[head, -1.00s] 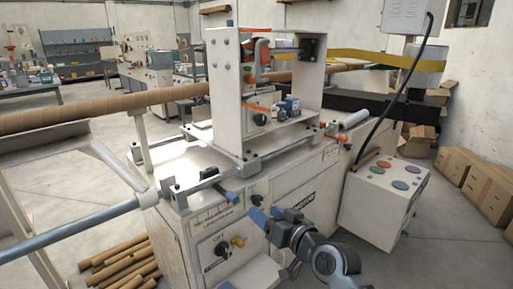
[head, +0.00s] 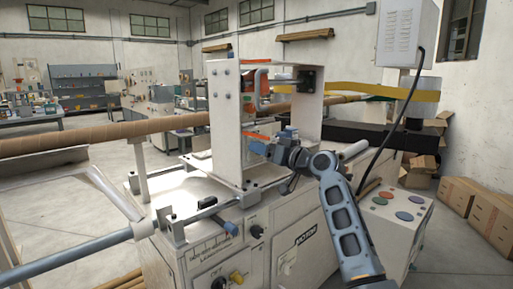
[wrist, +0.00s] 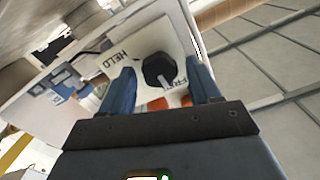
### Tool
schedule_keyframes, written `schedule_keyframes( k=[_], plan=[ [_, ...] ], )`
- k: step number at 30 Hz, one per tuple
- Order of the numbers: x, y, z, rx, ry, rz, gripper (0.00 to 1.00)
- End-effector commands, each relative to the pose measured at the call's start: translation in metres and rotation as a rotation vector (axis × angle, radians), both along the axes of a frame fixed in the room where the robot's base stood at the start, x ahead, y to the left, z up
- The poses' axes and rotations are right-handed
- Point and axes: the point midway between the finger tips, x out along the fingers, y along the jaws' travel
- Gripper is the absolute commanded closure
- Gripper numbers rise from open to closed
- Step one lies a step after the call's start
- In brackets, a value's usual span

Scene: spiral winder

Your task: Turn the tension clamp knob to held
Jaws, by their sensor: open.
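The tension clamp knob (wrist: 158,70) is black and faceted, on a white plate in the wrist view. The word HELD is printed to its left, and a partly covered word that looks like FREE lies below right. The knob's pale pointer mark faces down and right, toward that second word. My gripper (wrist: 162,68) is open, with one blue finger on each side of the knob; I cannot tell whether either touches it. In the head view my gripper (head: 260,148) is at the white upright frame (head: 228,115), and my arm hides the knob.
A grey control box (head: 398,215) with coloured buttons is at right. A long brown tube (head: 90,135) runs to the left.

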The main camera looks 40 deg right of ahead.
Motion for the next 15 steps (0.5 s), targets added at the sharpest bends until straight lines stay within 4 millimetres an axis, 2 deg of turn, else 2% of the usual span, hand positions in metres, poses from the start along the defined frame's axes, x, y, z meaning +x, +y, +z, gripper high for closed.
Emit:
schedule_keyframes(
  k=[6,15],
  plan=[
    [0.029,0.001,0.0,0.0,-0.001,-0.001,0.38],
    [0.039,0.002,0.0,-0.001,-0.001,-0.001,0.38]
  ],
)
